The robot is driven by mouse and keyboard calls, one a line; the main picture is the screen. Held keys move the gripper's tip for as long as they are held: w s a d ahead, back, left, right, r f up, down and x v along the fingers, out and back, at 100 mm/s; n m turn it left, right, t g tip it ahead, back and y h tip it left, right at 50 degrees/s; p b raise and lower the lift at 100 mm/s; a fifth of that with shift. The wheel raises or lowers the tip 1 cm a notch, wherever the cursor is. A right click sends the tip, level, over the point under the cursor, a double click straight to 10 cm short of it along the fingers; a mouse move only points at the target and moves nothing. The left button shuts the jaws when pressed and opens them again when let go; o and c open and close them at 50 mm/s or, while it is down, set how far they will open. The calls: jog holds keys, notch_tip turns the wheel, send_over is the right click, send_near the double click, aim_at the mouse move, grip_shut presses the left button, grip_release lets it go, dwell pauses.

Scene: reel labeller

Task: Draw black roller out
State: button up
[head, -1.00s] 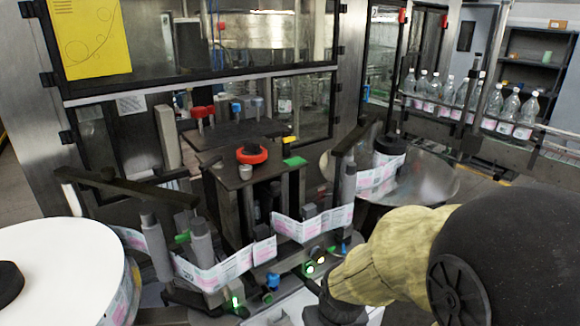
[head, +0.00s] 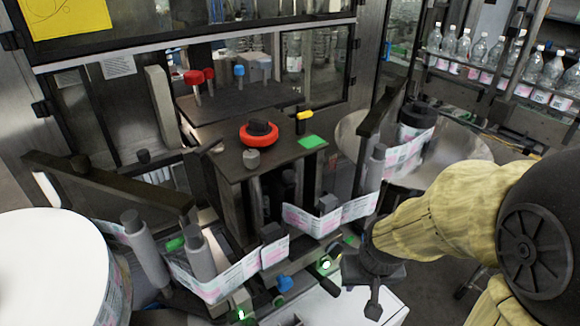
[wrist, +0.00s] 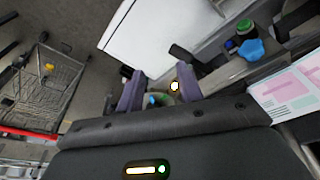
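No part stands out surely as the black roller. Dark, short block-like pieces (head: 327,203) and (head: 272,233) stand behind the label web (head: 300,219) at the front of the labeller in the head view. My gripper (head: 373,303) is in front of the machine, right of the lit knobs, pointing down. In the wrist view its two purple-grey fingers (wrist: 160,90) stand apart with nothing clearly held between them. A small lit knob (wrist: 174,86) shows beyond the fingers. A blue knob (wrist: 250,49) and green button (wrist: 245,27) are to the right.
Grey guide posts (head: 199,252) and a white reel (head: 50,265) are at the left. A red ring knob (head: 259,134) tops the dark plate. A right-hand reel plate (head: 455,150) stands beyond my arm. A wire cart (wrist: 45,85) is on the floor.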

jog(key=shift+o, duration=1.3)
jog(key=w+a+r+n+g+p, duration=0.1)
jog(key=w+a+r+n+p, duration=0.35)
jog(key=w+r, duration=1.15)
jog(key=w+a+r, duration=0.1)
jog(key=a+r, duration=0.4)
jog(key=r, duration=0.3)
jog(key=w+a+r+g+p, duration=0.1)
jog(key=a+r, duration=0.4)
jog(key=r, duration=0.3)
jog(key=shift+w+a+r+m+g, duration=0.3)
jog(key=shift+w+a+r+m, duration=0.05)
jog(key=shift+w+a, duration=0.05)
jog(key=shift+f, duration=0.1)
